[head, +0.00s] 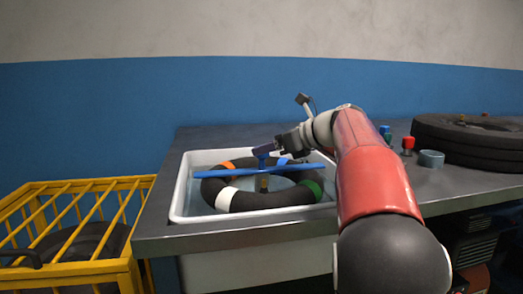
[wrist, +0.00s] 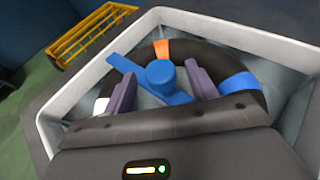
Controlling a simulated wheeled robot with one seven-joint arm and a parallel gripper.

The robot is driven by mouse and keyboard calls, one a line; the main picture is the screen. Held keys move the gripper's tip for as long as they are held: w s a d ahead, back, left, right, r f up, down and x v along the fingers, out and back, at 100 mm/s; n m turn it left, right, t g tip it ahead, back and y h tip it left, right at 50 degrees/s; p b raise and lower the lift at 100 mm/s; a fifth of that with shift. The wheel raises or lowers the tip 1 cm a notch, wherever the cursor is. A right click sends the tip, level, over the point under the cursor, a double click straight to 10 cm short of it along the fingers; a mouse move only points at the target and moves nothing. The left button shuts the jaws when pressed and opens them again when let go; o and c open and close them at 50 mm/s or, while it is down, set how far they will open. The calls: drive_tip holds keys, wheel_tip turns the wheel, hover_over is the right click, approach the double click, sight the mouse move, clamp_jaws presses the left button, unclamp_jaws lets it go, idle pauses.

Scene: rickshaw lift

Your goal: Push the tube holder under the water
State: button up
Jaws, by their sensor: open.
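The tube holder is a blue bar (head: 235,173) with an upright blue knob (wrist: 160,77). It lies across the black inner tube (head: 270,199), which has orange, white, green and blue bands. The tube sits in the white basin (head: 177,201) of water, with its upper part showing above the surface. My gripper (head: 273,146) is over the tube's middle. In the wrist view its two purple fingers (wrist: 160,88) are apart, one on each side of the knob. I cannot tell whether they touch it. The near part of the tube is hidden by my gripper in the wrist view.
The basin is set in a dark worktop (head: 225,137). Stacked black tires (head: 467,142), a grey ring-shaped cup (head: 431,158) and small red and blue items stand to the right. A yellow cage (head: 75,222) with a dark tire stands at the left.

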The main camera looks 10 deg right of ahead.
drive_tip(key=shift+x, duration=1.35)
